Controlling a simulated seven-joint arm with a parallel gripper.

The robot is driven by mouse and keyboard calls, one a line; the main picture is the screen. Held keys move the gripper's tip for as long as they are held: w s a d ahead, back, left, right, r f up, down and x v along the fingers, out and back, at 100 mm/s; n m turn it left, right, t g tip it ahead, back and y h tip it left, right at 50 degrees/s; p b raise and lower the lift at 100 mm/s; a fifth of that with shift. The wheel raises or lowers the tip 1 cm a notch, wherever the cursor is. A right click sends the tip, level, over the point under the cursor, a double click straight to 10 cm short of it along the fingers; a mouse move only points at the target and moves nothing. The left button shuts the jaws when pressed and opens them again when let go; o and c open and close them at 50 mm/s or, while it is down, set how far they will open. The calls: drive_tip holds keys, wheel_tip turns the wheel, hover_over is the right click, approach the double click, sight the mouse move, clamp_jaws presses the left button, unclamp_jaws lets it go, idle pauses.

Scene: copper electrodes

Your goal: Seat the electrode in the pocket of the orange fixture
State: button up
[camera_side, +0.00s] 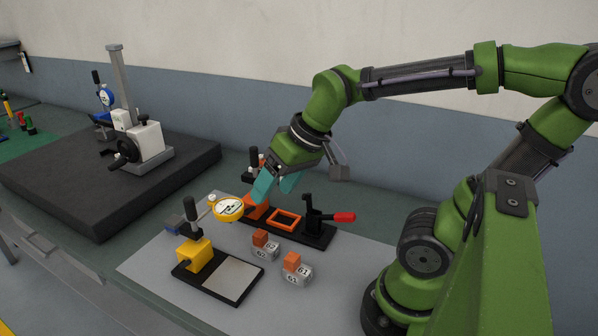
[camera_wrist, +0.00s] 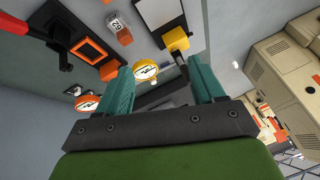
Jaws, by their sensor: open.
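My gripper (camera_side: 274,191) has teal fingers and hangs tilted above the back of the bench. In the wrist view my gripper (camera_wrist: 161,68) is spread open with nothing between its fingers. The orange fixture (camera_side: 284,219) is a square frame with an open pocket on a black base. It also shows in the wrist view (camera_wrist: 90,50) at upper left. One copper electrode (camera_wrist: 123,36) shows in the wrist view.
A toggle clamp with a red handle (camera_side: 343,217) stands right of the fixture, an orange block (camera_side: 256,207) left of it. A yellow dial gauge (camera_side: 229,208) rises near my fingers, its yellow block (camera_side: 194,253) in front. A height gauge stands on a dark slab (camera_side: 60,195).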

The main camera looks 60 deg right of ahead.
drive_tip(key=shift+o, duration=0.4)
drive_tip(key=shift+s+a+r+m+t, duration=0.15)
drive_tip(key=shift+s+a+r+t, duration=0.15)
drive_tip(key=shift+s, duration=0.2)
drive_tip(key=shift+s+a+r+m+t, duration=0.2)
drive_tip(key=shift+s+t, duration=0.1)
drive_tip(key=shift+s, duration=0.2)
drive_tip(key=shift+s+a+r+m+t, duration=0.2)
drive_tip(key=shift+s+t, duration=0.1)
drive_tip(key=shift+s, duration=0.2)
drive_tip(key=n+g+h, duration=0.2)
drive_tip(key=n+g, duration=0.2)
drive_tip(key=g, duration=0.3)
hover_over(263, 235)
wheel_tip(263, 235, down, 8)
drive_tip(key=f, duration=1)
drive_tip(key=shift+s+d+f, duration=0.15)
drive_tip(key=shift+d+f, duration=0.2)
drive_tip(key=shift+f, duration=0.05)
drive_tip(key=f, duration=0.5)
drive_tip(key=shift+a+f, duration=0.1)
drive_tip(key=shift+a, duration=0.2)
clamp_jaws()
